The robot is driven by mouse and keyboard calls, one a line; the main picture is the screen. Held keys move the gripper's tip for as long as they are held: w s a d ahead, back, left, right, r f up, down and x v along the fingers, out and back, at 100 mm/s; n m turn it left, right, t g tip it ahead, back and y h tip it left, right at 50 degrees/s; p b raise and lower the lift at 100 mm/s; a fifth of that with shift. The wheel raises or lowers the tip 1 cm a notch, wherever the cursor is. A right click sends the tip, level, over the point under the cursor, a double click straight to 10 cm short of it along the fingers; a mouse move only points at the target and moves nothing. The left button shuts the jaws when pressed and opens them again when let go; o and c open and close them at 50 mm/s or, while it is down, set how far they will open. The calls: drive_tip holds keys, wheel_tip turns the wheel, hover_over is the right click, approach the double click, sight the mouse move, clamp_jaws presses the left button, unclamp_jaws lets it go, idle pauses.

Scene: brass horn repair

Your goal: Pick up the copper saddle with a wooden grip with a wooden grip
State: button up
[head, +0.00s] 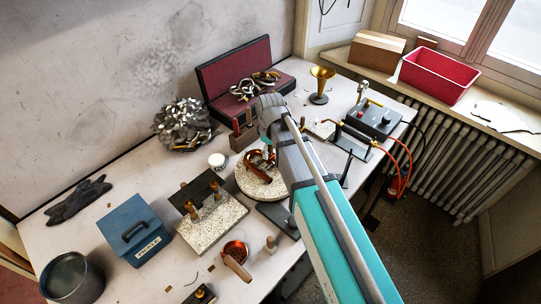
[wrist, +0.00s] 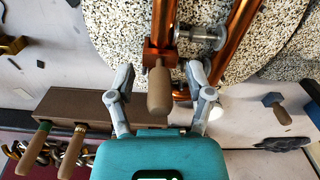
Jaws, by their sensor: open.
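The copper saddle (wrist: 158,54) is in the wrist view, a copper block with a stubby wooden grip (wrist: 160,92) pointing toward me. It sits against copper tubing (wrist: 238,38) on a speckled round slab (wrist: 115,30). My gripper (wrist: 158,74) is open, with one finger on each side of the grip in the picture and gaps to both sides. I cannot tell whether the fingers are level with the grip in depth. In the head view the copper tubing (head: 256,172) shows on the slab, while my arm hides the gripper and I cannot make out the saddle.
A brown block with wooden-handled tools (wrist: 85,105) stands close to my left finger. A metal clamp (wrist: 200,36) is beside the tubing.

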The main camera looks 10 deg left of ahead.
drive_tip(key=shift+f, duration=0.1)
drive_tip(key=shift+c, duration=0.3)
clamp_jaws()
idle(0.4)
